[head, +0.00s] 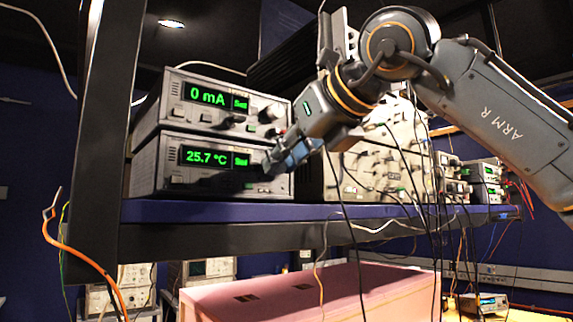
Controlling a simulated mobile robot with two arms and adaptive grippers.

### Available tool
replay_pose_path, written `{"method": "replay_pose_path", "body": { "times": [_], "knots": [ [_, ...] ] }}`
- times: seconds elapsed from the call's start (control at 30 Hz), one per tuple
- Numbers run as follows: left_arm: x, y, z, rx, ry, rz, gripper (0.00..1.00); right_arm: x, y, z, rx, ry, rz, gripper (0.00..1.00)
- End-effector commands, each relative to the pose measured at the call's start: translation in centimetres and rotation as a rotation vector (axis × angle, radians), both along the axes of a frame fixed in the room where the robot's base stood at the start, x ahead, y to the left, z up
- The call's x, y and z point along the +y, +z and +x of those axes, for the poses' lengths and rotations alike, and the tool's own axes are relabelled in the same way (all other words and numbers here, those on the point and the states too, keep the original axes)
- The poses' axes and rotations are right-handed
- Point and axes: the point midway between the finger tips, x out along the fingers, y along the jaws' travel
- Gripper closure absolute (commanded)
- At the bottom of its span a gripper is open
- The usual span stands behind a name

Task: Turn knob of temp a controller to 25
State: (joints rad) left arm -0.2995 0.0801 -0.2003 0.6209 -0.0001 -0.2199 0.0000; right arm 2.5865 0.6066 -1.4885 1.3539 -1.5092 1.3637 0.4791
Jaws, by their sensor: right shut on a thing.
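The temp controller (207,158) is the lower of two stacked grey units on the blue shelf, at the left of the head view. Its green display reads 25.7 °C, with a smaller green field beside it. My right gripper (275,163) reaches in from the right to the right end of its front panel. The gripper is shut on the knob there; the gripper's dark fingers and blue part hide the knob. My left gripper is not in view.
The upper unit (212,102) reads 0 mA and sits directly on the controller. A dark shelf post (103,130) stands at the left. A panel with many cables (360,165) is behind my right arm. A pink foam box (310,293) lies below the shelf (170,210).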

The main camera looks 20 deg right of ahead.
Motion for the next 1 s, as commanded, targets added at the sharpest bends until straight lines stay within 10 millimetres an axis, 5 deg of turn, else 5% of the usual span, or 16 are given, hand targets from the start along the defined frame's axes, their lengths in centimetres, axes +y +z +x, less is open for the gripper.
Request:
{"method": "replay_pose_path", "body": {
  "times": [0.8,0.83,0.93,1.0],
  "knots": [
    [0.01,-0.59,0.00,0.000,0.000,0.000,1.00,0.10,-0.05,-0.02,-0.050,-0.001,-0.141,1.00],
    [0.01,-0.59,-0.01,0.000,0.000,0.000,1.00,0.11,-0.05,-0.02,-0.050,-0.001,-0.141,0.73],
    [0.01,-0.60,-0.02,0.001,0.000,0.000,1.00,0.11,-0.05,-0.03,-0.050,-0.001,-0.140,0.54],
    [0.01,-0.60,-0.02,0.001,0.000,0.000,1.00,0.11,-0.05,-0.03,-0.050,0.000,-0.139,0.54]
  ]
}}
